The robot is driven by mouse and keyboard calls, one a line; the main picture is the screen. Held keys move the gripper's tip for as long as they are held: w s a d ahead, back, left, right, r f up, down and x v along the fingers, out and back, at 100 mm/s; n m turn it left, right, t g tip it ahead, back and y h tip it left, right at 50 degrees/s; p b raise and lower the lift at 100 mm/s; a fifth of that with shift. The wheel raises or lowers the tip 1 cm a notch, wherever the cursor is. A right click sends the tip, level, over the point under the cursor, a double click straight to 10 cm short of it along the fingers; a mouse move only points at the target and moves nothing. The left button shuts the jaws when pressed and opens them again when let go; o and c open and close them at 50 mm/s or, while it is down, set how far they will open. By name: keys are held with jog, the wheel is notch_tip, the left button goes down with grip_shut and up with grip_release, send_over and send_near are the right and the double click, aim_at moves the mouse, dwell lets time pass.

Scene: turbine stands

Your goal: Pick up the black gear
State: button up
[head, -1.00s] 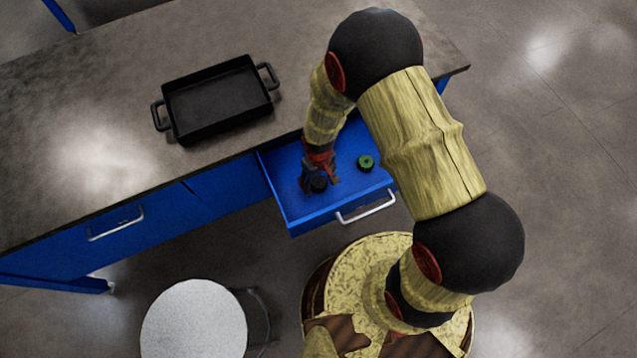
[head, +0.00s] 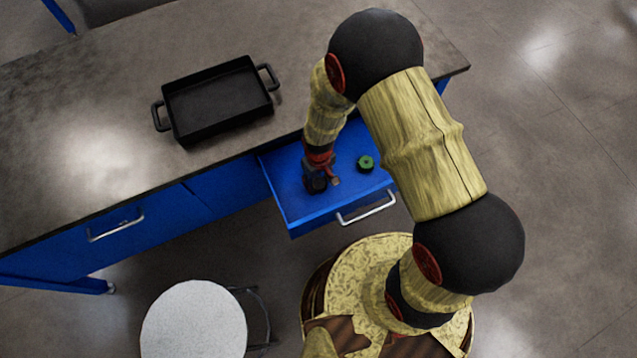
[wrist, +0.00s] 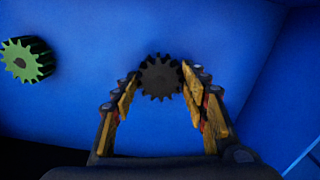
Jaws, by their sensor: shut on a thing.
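The black gear (wrist: 160,77) sits between the fingertips of my gripper (wrist: 160,82) in the wrist view, with both fingers touching its sides. My gripper (head: 321,181) is shut on it, inside the open blue drawer (head: 290,206). In the head view the gear is mostly hidden by the gripper and is hard to make out. I cannot tell whether the gear still touches the drawer floor.
A green gear (head: 365,163) lies in the drawer to the right of my gripper; it also shows in the wrist view (wrist: 27,60). A black tray (head: 217,100) stands on the workbench (head: 90,100). A round stool (head: 194,320) stands in front.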

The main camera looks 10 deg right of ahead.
aim_at(318, 183)
grip_shut()
notch_tip(318, 183, up, 10)
jog(key=p, duration=0.2)
jog(key=shift+p, duration=0.4)
jog(key=o, duration=0.8)
grip_release()
grip_shut()
jog(key=shift+r, duration=0.15)
